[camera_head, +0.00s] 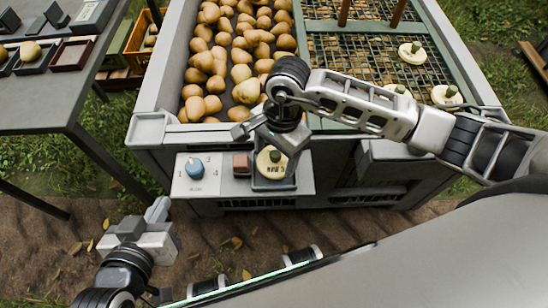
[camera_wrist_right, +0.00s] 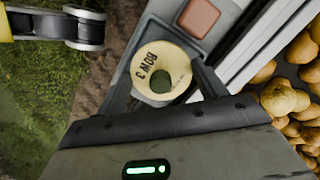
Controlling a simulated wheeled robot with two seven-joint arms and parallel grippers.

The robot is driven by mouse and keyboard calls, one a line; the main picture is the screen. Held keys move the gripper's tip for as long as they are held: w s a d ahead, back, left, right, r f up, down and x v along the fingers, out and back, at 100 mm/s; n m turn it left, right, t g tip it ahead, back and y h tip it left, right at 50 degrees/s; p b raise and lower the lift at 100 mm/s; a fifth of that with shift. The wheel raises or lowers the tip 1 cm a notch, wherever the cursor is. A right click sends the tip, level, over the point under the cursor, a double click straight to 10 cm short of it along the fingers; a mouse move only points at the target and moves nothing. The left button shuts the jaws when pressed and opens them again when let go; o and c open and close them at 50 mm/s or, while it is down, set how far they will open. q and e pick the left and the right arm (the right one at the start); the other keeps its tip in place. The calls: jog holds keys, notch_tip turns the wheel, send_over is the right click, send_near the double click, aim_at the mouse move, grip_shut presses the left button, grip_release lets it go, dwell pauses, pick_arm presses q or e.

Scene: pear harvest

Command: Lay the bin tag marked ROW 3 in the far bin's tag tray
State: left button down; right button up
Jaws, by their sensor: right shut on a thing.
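The ROW 3 tag is a round cream disc with a dark green knob (camera_head: 274,164); its lettering reads upside down in the right wrist view (camera_wrist_right: 158,65). It is over a dark square tag tray (camera_head: 272,187) on the front panel of the pear bin (camera_head: 150,130). I cannot tell whether it touches the tray floor. My right gripper (camera_head: 270,140) is shut on the tag, its fingers showing either side in the wrist view. My left gripper (camera_head: 158,212) is low at the left, away from the tag; its jaw opening is unclear.
Beside the tray are a reddish block (camera_head: 241,163) and a blue knob (camera_head: 195,168). More cream discs (camera_head: 411,53) lie on the wire mesh (camera_head: 370,50) at right. A grey table (camera_head: 60,90) with small trays stands at left, near an orange crate (camera_head: 140,40).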

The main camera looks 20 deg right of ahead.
aim_at(274, 162)
notch_tip(274, 162, down, 3)
jog(key=shift+a+r, duration=0.1)
jog(key=shift+r, duration=0.05)
pick_arm(q)
jog(key=shift+d+f, duration=0.25)
jog(key=shift+f, duration=0.25)
jog(key=shift+w+f+b, duration=0.1)
jog(key=shift+f+b, duration=0.2)
jog(key=shift+b, duration=0.1)
pick_arm(e)
jog(key=shift+f, duration=0.3)
pick_arm(q)
jog(key=shift+f, duration=0.1)
pick_arm(e)
jog(key=o, duration=0.8)
